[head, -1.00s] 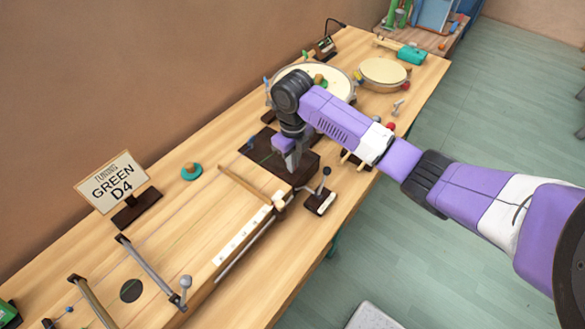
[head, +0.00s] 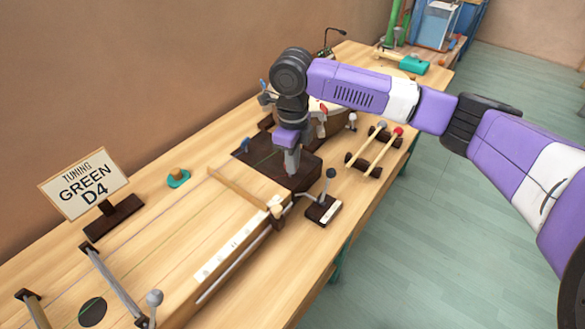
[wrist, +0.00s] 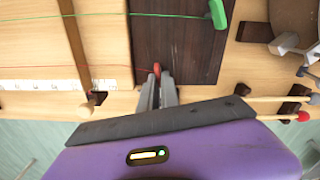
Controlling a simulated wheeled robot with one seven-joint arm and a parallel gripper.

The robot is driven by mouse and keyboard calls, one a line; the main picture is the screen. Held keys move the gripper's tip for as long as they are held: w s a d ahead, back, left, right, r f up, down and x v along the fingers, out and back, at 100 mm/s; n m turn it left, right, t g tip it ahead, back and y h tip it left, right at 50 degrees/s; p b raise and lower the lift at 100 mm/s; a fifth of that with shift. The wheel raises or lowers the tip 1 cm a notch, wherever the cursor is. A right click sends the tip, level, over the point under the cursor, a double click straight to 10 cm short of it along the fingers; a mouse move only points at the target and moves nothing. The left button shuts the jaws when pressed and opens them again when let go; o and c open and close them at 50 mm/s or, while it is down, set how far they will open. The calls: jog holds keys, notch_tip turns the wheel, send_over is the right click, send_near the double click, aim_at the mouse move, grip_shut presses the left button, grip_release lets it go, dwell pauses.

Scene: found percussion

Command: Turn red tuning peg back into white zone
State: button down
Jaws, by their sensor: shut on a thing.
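The red tuning peg (wrist: 157,70) shows in the wrist view as a small red tip at the near edge of the dark peg board (wrist: 180,40). A thin red string runs to it from the left. My gripper (wrist: 157,88) is shut on the peg, its fingers covering most of it. In the head view my gripper (head: 291,165) points down onto the dark board (head: 262,165), and the peg is hidden there. I cannot make out the white zone or the peg's exact angle.
A green peg (wrist: 217,14) stands at the board's far right in the wrist view. A small lever stand (head: 324,208) is close to the gripper's right. Two mallets (head: 383,150) lie on a rack farther right. A sign reading "TUNING GREEN D4" (head: 84,184) stands at left.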

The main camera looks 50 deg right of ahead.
jog(key=shift+w+r, duration=0.15)
jog(key=c, duration=1.6)
grip_release()
jog(key=shift+r, duration=3.85)
